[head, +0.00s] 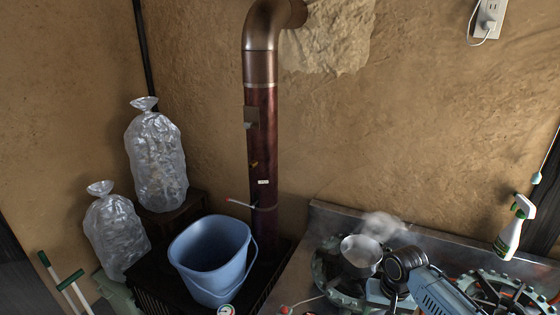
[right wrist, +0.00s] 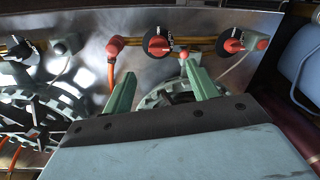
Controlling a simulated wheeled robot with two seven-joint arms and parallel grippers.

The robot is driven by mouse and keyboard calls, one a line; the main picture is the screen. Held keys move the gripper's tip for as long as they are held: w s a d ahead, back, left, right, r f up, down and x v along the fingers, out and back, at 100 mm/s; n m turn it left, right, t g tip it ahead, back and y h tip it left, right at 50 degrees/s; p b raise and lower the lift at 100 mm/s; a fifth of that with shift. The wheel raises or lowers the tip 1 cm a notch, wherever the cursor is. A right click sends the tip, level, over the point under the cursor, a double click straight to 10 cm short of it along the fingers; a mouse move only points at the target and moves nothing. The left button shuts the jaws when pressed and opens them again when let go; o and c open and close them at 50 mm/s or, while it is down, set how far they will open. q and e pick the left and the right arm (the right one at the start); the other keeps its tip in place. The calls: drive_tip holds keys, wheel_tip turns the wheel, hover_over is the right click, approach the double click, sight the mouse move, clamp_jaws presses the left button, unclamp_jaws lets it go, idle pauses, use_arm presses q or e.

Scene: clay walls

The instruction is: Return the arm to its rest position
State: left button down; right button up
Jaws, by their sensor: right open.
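My right gripper (right wrist: 158,70) shows its two green fingers spread apart in the right wrist view, with nothing between them. It is over the gas stove, in front of a burner (right wrist: 150,95) and a row of red-and-black knobs (right wrist: 158,42). In the head view my blue-grey right arm comes in at the bottom right and reaches over the stove. Its fingertips cannot be made out clearly there. A small steaming metal pot (head: 360,256) sits on the left burner, close beside the arm's dark end. My left arm and gripper are not in view.
A blue bucket (head: 212,262) stands left of the metal stove top (head: 330,222). A dark red stovepipe (head: 263,150) rises behind it. A white-green spray bottle (head: 511,230) stands at the stove's back right. Filled clear bags (head: 157,162) are at left. The upper space before the wall is free.

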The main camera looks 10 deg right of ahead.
drive_tip(key=s+a+f+n+t+y, duration=0.1)
drive_tip(key=s+a+n, duration=0.3)
drive_tip(key=s+a, duration=0.8)
drive_tip(key=s+d+r+n+t+h, duration=0.1)
drive_tip(key=s+d+r, duration=0.15)
drive_tip(key=s, duration=0.45)
drive_tip(key=s+d+r+n+t, duration=0.1)
drive_tip(key=s+d+r, duration=0.1)
drive_tip(key=s+r, duration=0.35)
wheel_tip(320, 180, down, 32)
drive_tip(key=s+g+b, duration=0.1)
drive_tip(key=s+b, duration=0.1)
drive_tip(key=b, duration=0.6)
drive_tip(key=s+d+f+b, duration=0.1)
drive_tip(key=s+f+b, duration=0.2)
drive_tip(key=s+f, duration=0.5)
drive_tip(key=s+d+f+g+b, duration=0.1)
drive_tip(key=s+f+b, duration=0.3)
drive_tip(key=s+f, duration=0.5)
wheel_tip(320, 180, down, 6)
drive_tip(key=shift+s+d+f+h, duration=0.15)
drive_tip(key=shift+s+d+h, duration=0.05)
drive_tip(key=shift+d+h, duration=0.15)
